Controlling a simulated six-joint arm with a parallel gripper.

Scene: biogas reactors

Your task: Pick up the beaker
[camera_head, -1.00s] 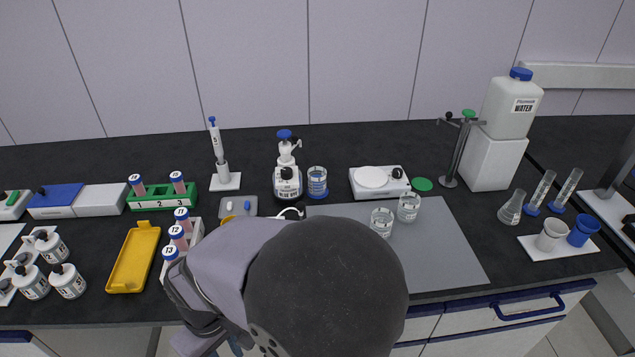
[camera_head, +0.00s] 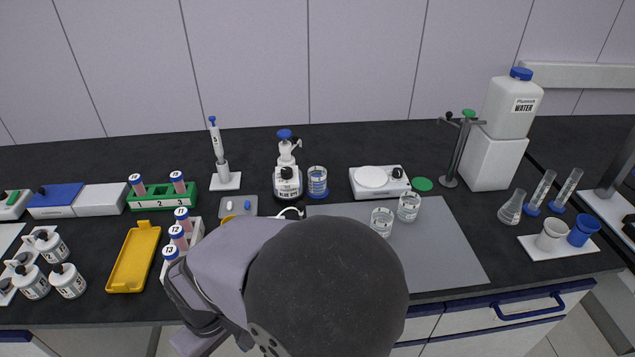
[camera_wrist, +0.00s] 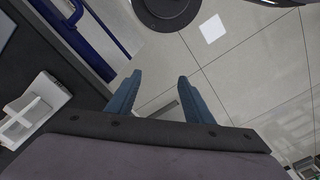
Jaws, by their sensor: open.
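Two clear glass beakers stand upright on the grey mat (camera_head: 440,255): a front beaker (camera_head: 382,222) and a back-right beaker (camera_head: 408,207). A third beaker (camera_head: 317,182), with blue on it, stands behind the mat beside the dispenser bottle. I cannot tell which one the task names. In the head view my arm covers the front middle of the bench, and the fingertips are not clear there. In the wrist view my gripper (camera_wrist: 156,90) has two blue fingers wide apart, empty, over the floor. No beaker shows in the wrist view.
A white stirrer plate (camera_head: 378,181) stands behind the beakers, and a stand (camera_head: 460,150) to its right. Left are a yellow tray (camera_head: 134,257), tube racks and white bottles. A white water canister (camera_head: 510,105) stands at back right. The mat's right part is clear.

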